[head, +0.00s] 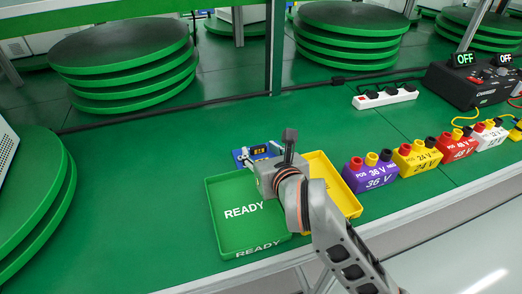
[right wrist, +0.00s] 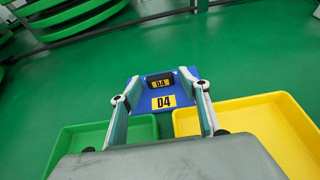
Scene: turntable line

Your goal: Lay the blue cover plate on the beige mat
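A blue piece with a yellow D4 label (right wrist: 150,127) lies on the green table beyond the two trays; I cannot tell for sure that it is the cover plate. A dark raised part with a second D4 label (right wrist: 158,83) stands on it. In the head view the blue piece (head: 239,155) is partly hidden by my right gripper. My right gripper (right wrist: 160,76) is open over it, one finger on each side of the dark raised part, with gaps to both. I see no beige mat in either view. My left gripper is not in view.
A green READY tray (head: 226,236) and a yellow tray (head: 347,202) stand in front, under my right arm. A purple 36 V block (head: 370,176) and several similar blocks stand to the right. A white power strip (head: 385,97) lies behind.

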